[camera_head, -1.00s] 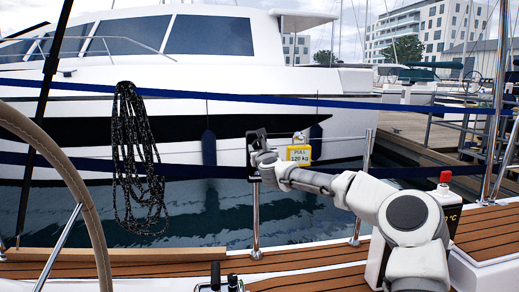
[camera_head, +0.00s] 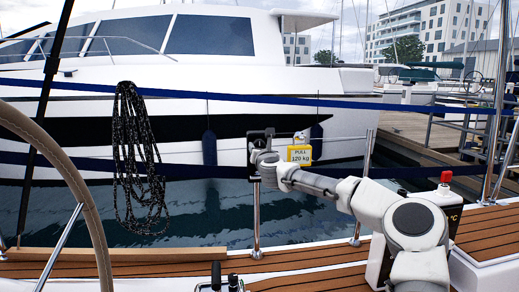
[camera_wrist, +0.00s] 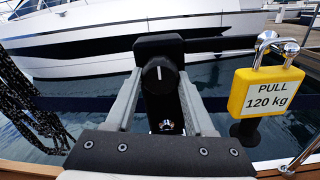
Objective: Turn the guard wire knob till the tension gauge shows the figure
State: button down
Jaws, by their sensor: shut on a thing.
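The knob (camera_wrist: 160,77) is black and round with a white line on its face, which stands close to upright in the wrist view. It sits on a dark upright bracket (camera_wrist: 158,43). My gripper (camera_wrist: 160,84) has its two grey fingers on either side of the knob, shut on it. In the head view my gripper (camera_head: 262,150) is at the guard wire above the rail post, and hides most of the knob. A yellow padlock-shaped tag (camera_wrist: 265,92) reads "PULL 120 kg"; it also shows in the head view (camera_head: 299,154). I cannot make out a tension gauge reading.
A coiled dark rope (camera_head: 135,160) hangs at the left, behind a steering wheel rim (camera_head: 70,175). Water and a white boat (camera_head: 230,75) lie beyond the rail.

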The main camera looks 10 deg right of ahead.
jog(key=shift+c, duration=1.3)
grip_release()
jog(key=shift+s, duration=0.1)
jog(key=s+p, duration=0.2)
jog(key=s, duration=1.5)
jog(key=shift+s, duration=0.1)
